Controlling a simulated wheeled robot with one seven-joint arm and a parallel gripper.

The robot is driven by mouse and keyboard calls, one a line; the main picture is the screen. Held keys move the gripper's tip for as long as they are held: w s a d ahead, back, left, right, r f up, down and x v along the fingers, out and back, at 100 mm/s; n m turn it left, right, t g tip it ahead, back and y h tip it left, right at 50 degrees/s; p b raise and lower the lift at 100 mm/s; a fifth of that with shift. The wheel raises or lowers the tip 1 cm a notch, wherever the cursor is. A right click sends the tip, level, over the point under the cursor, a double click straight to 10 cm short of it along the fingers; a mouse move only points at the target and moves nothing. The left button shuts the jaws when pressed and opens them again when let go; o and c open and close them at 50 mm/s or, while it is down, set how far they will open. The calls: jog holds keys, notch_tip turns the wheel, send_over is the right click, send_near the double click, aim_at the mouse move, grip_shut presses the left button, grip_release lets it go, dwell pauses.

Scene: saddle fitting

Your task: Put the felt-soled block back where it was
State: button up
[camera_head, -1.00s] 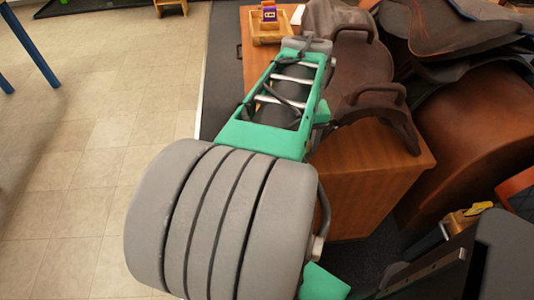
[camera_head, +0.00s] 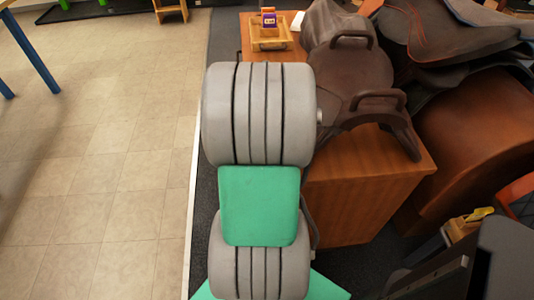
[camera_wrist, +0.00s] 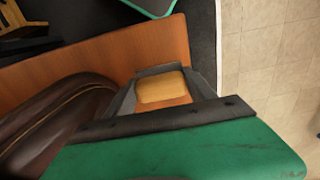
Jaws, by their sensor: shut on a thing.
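My gripper (camera_wrist: 164,84) shows in the wrist view with its two grey fingers on either side of a tan wooden block (camera_wrist: 161,90), and it is shut on it. Only one face of the block shows; I cannot see a felt sole. The wooden cabinet top (camera_wrist: 110,56) lies beyond the block, and I cannot tell the gap between them. In the head view my own arm hides the gripper and the block.
A brown saddle (camera_head: 352,72) sits on the cabinet (camera_head: 365,190), and part of it shows in the wrist view (camera_wrist: 55,125). A wooden tray (camera_head: 285,40) with a purple and orange item (camera_head: 268,19) stands at the cabinet's far end. More saddles (camera_head: 450,35) are at right.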

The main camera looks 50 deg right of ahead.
jog(key=shift+f, duration=0.15)
jog(key=o, duration=1.2)
notch_tip(320, 180, up, 12)
jog(key=w+a+n, duration=0.2)
jog(key=w+a, duration=0.2)
jog(key=a, duration=0.4)
jog(key=w+a+n, duration=0.3)
jog(key=a, duration=0.5)
jog(key=a+f+n+t, duration=0.1)
jog(key=a+f+n, duration=0.1)
jog(key=a, duration=0.5)
jog(key=s+a+f+n+t, duration=0.1)
jog(key=a+n, duration=0.2)
jog(key=a, duration=0.5)
jog(key=shift+s+a+f+p, duration=0.2)
jog(key=shift+s+f+p, duration=0.1)
jog(key=shift+f+p, duration=0.1)
